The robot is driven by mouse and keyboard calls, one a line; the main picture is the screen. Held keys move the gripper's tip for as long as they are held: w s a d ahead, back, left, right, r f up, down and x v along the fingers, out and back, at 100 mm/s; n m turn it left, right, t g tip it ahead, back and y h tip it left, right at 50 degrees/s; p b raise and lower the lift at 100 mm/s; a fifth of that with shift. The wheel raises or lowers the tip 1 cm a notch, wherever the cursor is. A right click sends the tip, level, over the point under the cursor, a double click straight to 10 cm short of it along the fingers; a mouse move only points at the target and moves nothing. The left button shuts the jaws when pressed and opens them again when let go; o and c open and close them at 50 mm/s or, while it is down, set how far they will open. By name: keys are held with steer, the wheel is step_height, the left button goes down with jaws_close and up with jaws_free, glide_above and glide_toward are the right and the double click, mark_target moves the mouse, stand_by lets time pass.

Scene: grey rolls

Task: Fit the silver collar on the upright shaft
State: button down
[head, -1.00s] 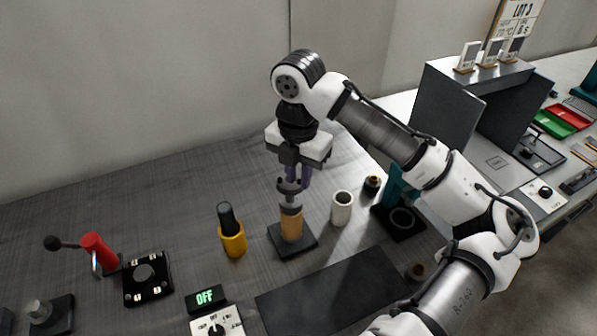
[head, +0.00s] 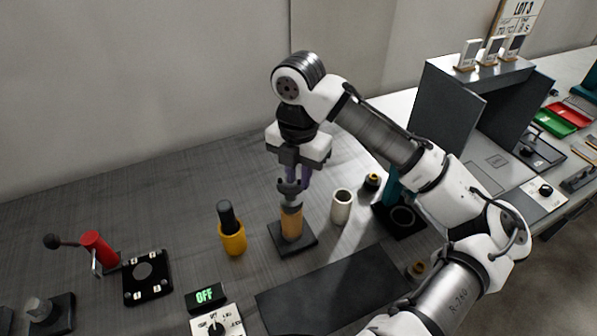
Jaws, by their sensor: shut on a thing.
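My gripper (head: 297,179) has purple fingers and points down at the middle of the bench. It is shut on the silver collar (head: 289,187), which looks like a dark grey ring with a gap. The upright shaft (head: 291,223), tan with a grey upper end, stands on a square black base (head: 278,248). The collar is at the top of the shaft, in line with it in this view. The fingers partly hide the collar. I cannot tell whether the collar is around the shaft or just above it.
A white cup (head: 342,207) and a small dark jar (head: 372,183) stand close on the right. A yellow holder with a black handle (head: 231,237) stands on the left.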

mark_target(298, 180)
steer(key=shift+f+b, duration=0.55)
steer(key=shift+f, duration=0.35)
steer(key=c, duration=1.2)
jaws_free()
step_height(298, 180, up, 14)
steer(key=b, duration=0.1)
steer(key=shift+f, duration=0.1)
